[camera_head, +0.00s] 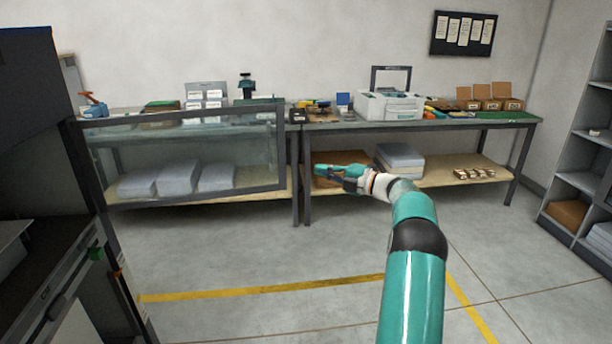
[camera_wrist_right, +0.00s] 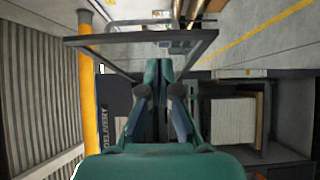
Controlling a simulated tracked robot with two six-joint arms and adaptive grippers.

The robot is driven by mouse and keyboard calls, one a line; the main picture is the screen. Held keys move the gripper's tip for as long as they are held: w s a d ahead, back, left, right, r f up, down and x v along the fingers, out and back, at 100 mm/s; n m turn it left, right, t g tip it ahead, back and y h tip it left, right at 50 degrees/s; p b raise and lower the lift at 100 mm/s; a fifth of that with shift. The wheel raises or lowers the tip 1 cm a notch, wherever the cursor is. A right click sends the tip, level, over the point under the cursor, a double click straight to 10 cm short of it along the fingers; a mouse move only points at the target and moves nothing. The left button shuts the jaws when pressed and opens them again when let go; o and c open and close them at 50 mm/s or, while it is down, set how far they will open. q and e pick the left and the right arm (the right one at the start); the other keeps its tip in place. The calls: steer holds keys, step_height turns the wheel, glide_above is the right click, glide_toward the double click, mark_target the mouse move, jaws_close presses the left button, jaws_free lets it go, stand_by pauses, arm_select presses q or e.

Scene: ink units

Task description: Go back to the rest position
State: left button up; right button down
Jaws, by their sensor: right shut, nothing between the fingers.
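My right arm reaches up from the bottom right of the head view. Its teal and grey gripper (camera_head: 322,171) points left, in front of the lower shelf of the long bench, and is shut and empty. In the right wrist view the gripper (camera_wrist_right: 159,70) also shows, with its two teal fingers together and nothing between them. My left gripper is not in view.
The bench (camera_head: 440,126) carries a white machine (camera_head: 390,106) and several boxes. A framed glass panel (camera_head: 190,160) stands at the left. A dark cabinet (camera_head: 40,170) is at far left, a grey shelf (camera_head: 590,150) at right. The floor (camera_head: 270,255) between is clear.

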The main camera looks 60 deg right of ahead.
steer(key=w+a+f+y, duration=0.3)
steer(key=w+a+y, duration=0.1)
steer(key=w+a, duration=0.7)
steer(key=w+a+f+y, duration=0.3)
steer(key=w+a+y, duration=0.1)
steer(key=w+a, duration=0.75)
steer(key=w+a+f+m, duration=0.2)
steer(key=a+f, duration=0.2)
steer(key=a, duration=0.3)
steer(key=w+a+f+m+g, duration=0.1)
steer(key=w+a+f+m, duration=0.2)
steer(key=a, duration=0.5)
steer(key=w+a+f+m, duration=0.1)
steer(key=a+f+m, duration=0.1)
steer(key=a+f, duration=0.4)
steer(key=s+a+f+m+g+h, duration=0.1)
steer(key=s+a+f+m+g, duration=0.25)
steer(key=s+a+f, duration=0.5)
steer(key=s+a+f+m+g, duration=0.3)
steer(key=s+a+f+g, duration=0.25)
steer(key=a+f, duration=0.55)
steer(key=s+a+f+m+g, duration=0.1)
steer(key=s+f+m+g, duration=0.1)
steer(key=s, duration=1)
steer(key=s+f+m+g+h, duration=0.1)
steer(key=s+f+m+g, duration=0.2)
steer(key=s, duration=0.9)
steer(key=shift+a+f+m+g, duration=0.4)
steer(key=shift+f+g, duration=0.15)
steer(key=shift+g, duration=0.65)
